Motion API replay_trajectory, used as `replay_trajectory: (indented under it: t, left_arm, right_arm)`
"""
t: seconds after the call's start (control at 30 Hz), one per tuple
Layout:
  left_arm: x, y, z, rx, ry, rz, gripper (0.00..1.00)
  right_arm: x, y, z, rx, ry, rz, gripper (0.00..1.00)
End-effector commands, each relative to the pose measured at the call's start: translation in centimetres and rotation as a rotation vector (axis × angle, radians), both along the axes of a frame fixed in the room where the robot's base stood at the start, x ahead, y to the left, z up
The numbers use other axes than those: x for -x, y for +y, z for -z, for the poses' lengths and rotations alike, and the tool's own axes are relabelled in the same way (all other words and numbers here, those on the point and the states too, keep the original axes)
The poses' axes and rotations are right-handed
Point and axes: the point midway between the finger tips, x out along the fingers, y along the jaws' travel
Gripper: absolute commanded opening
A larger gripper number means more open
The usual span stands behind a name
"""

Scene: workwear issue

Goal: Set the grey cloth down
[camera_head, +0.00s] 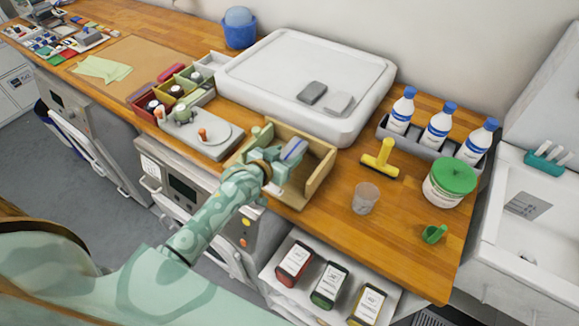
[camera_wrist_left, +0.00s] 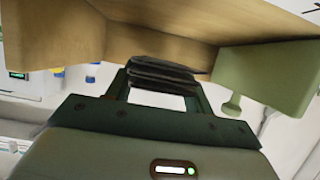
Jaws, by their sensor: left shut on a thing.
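My left gripper (camera_head: 284,163) is at the light wooden box (camera_head: 318,178) near the counter's front edge. It is shut on a folded cloth, which looks dark grey in the left wrist view (camera_wrist_left: 160,75) and sits between the two fingers. In the head view my gripper mostly hides this cloth, and a pale piece with a blue stripe (camera_head: 293,149) shows beside the fingers. The wooden box wall (camera_wrist_left: 150,42) is close beyond the cloth in the wrist view. Whether the cloth touches the box floor cannot be told. My right gripper is not in view.
A white tray (camera_head: 265,70) behind the box holds a dark grey folded piece (camera_head: 313,93) and a lighter one (camera_head: 339,103). A yellow tool (camera_head: 380,160), a clear cup (camera_head: 365,198) and a bottle rack (camera_head: 412,140) stand right.

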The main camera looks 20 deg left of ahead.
Motion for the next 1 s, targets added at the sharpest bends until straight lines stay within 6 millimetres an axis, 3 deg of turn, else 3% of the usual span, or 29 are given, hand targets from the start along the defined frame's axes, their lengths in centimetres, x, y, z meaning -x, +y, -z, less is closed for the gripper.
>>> replay_trajectory:
  t: [0.2,0.37,0.73,0.77,0.83,1.0]
  left_arm:
    - [-0.8,-1.2,1.8,0.002,0.001,0.001,0.3]
    - [-0.6,-1.0,4.3,0.0,0.002,0.0,0.3]
    - [-0.6,-0.9,4.6,0.0,0.0,0.0,0.3]
    - [-0.6,-0.9,4.7,0.0,0.001,0.0,0.55]
    - [-0.6,-0.9,4.6,0.0,0.0,0.0,0.74]
    - [-0.6,-1.0,4.6,0.0,0.0,0.0,0.74]
  right_arm:
    - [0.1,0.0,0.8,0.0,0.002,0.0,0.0]
    - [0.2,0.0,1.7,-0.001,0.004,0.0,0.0]
    - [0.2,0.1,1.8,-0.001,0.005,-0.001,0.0]
    - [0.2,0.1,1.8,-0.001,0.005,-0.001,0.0]
    - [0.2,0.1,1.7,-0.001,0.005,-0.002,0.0]
    - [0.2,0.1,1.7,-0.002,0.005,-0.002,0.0]
